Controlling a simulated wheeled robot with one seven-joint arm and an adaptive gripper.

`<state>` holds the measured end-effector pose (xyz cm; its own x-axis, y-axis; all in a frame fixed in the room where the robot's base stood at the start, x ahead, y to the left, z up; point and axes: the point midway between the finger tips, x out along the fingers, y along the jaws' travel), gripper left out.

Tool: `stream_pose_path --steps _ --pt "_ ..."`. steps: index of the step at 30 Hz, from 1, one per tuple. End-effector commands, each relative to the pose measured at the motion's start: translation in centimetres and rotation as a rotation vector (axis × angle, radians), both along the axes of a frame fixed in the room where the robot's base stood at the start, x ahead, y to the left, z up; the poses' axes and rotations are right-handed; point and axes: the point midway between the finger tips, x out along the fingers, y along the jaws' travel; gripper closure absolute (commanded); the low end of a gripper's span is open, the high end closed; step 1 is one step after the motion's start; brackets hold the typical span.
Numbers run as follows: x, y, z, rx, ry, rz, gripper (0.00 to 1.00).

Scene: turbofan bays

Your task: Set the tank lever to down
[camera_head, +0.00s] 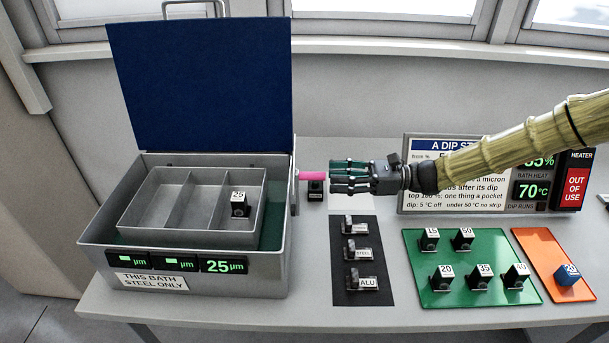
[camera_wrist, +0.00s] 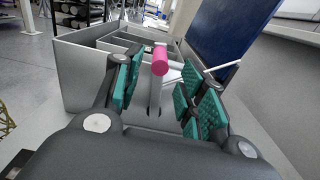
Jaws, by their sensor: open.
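The grey tank (camera_head: 100,225) stands on the left of the bench with its dark blue lid (camera_head: 200,85) raised. The tank lever, a grey arm with a pink handle (camera_head: 312,175), is on the tank's right side, and its handle sticks out to the right. In the wrist view the lever arm (camera_wrist: 155,98) stands upward with the pink handle (camera_wrist: 160,60) at its top. My gripper (camera_head: 333,178) is open just right of the handle. In the wrist view the handle shows ahead, between the teal finger pads; I cannot tell whether they touch it.
A grey divided basket (camera_head: 150,205) in the tank holds a block marked 25 (camera_head: 239,204). A black mat (camera_head: 345,292) with labelled blocks lies below my gripper. A green mat (camera_head: 425,238) with several blocks and an orange mat (camera_head: 537,258) with a blue block lie right. A sign (camera_head: 415,200) stands behind.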

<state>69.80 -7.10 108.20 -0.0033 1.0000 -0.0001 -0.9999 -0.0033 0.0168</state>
Motion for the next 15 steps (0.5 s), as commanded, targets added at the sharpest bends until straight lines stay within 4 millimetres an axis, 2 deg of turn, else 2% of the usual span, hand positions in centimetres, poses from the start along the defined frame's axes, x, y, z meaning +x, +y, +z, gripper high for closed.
stream_pose_path --steps 9,15 --pt "-0.1 5.2 0.3 -0.001 0.002 0.002 0.59" --pt "-0.1 7.5 0.2 0.000 0.001 -0.001 0.59"
